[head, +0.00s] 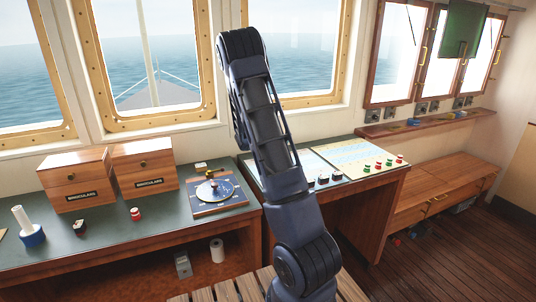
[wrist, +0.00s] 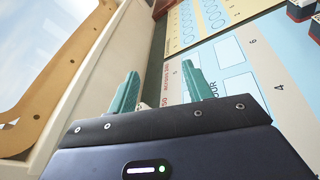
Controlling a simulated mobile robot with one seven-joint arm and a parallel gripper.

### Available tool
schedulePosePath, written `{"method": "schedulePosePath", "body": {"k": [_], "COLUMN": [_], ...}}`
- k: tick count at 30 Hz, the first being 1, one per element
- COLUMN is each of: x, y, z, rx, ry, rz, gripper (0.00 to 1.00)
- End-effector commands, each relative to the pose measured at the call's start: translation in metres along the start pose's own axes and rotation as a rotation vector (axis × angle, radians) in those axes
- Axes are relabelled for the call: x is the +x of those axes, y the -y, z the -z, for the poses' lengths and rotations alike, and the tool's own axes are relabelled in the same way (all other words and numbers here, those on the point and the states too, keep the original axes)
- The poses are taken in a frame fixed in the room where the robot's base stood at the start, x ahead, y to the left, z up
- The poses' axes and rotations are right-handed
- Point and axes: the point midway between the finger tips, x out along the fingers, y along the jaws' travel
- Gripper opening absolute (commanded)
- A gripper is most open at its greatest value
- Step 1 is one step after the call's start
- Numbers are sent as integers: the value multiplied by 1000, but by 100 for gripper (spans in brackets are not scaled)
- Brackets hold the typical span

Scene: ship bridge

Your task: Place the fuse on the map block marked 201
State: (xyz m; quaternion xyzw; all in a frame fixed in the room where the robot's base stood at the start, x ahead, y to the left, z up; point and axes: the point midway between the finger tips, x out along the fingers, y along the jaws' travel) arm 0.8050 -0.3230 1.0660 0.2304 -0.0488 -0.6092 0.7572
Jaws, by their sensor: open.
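My gripper (wrist: 160,70) is open, its two teal fingers apart over the edge of a printed chart board (wrist: 240,60) in the wrist view. Nothing is clearly held between them. In the head view my arm hides the gripper. Small dark blocks (head: 323,180) stand on the chart desk beside my arm; some also show at the top right of the wrist view (wrist: 300,10). No number 201 is readable on any block. I cannot identify the fuse for certain; a small red and white piece (head: 135,214) and a small black piece (head: 80,227) sit on the left counter.
Two wooden binoculars boxes (head: 75,180) (head: 145,168), a round plotting instrument (head: 214,190) and a blue-based white roll (head: 31,236) occupy the left counter (head: 110,240). Red and green pieces (head: 384,164) stand at the chart desk's right. A window wall closes the back.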

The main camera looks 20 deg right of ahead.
Motion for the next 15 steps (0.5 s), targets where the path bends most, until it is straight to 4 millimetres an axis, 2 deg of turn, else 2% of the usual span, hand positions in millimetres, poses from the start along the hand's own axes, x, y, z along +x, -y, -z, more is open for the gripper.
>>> {"method": "schedulePosePath", "body": {"k": [1, 6, 15], "x": [-6, -29, -80], "y": [7, 35, 86], "z": [-16, -56, -112], "rx": [51, 216, 491], "ry": [-17, -79, -204], "rz": [35, 160, 365], "gripper": [50, 50, 50]}}
